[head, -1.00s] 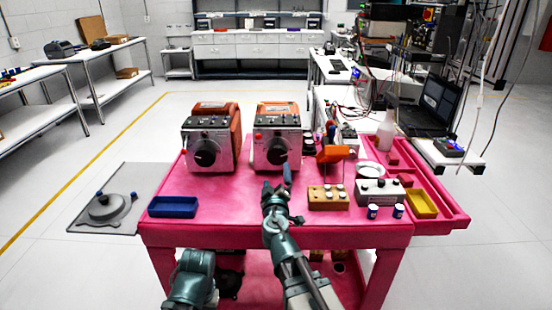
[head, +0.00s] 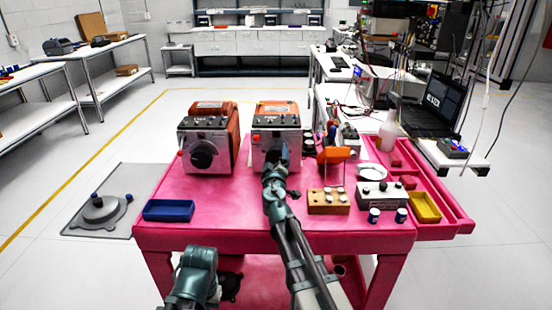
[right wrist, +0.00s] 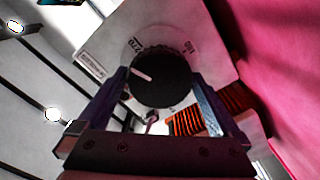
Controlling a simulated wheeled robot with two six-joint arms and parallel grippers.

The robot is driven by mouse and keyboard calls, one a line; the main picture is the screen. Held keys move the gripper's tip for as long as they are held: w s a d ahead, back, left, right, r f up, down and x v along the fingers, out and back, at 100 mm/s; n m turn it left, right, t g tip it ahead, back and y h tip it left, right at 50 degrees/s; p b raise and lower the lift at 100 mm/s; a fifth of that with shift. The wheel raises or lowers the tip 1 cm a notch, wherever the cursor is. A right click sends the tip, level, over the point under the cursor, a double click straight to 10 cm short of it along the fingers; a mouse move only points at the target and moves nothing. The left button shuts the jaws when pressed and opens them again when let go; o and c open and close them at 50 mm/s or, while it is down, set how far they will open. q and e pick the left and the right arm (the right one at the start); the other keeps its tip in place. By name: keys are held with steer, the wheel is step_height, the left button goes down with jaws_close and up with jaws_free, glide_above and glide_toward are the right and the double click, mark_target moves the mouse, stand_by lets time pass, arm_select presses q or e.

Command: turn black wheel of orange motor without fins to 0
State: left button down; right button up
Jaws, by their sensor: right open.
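Two motors with grey front plates and orange housings stand on the pink cart, a left one (head: 207,143) and a right one (head: 275,118). The left motor's black wheel (head: 203,155) is in plain view. My right gripper (head: 278,165) is at the right motor's front and hides its wheel in the head view. In the right wrist view its open fingers (right wrist: 160,85) stand on either side of a black wheel (right wrist: 165,85). The wheel's white mark points left in that picture, below the printed 270. Ribbed orange parts (right wrist: 188,122) show beside the plate; whose they are is unclear.
A blue tray (head: 168,210) lies on the cart's left front. A wooden block with knobs (head: 328,201), a grey box with knobs (head: 380,194) and a yellow tray (head: 425,206) are on the right. An orange stand (head: 334,155) is close to the right motor.

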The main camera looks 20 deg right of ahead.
steer(key=shift+c, duration=0.3)
steer(key=c, duration=1)
steer(key=shift+n, duration=0.3)
steer(key=n, duration=0.6)
steer(key=shift+f, duration=0.1)
steer(key=n, duration=0.6)
steer(key=shift+n, duration=0.4)
steer(key=shift+s+f, duration=0.1)
steer(key=o, duration=1.1)
steer(key=shift+c, duration=0.2)
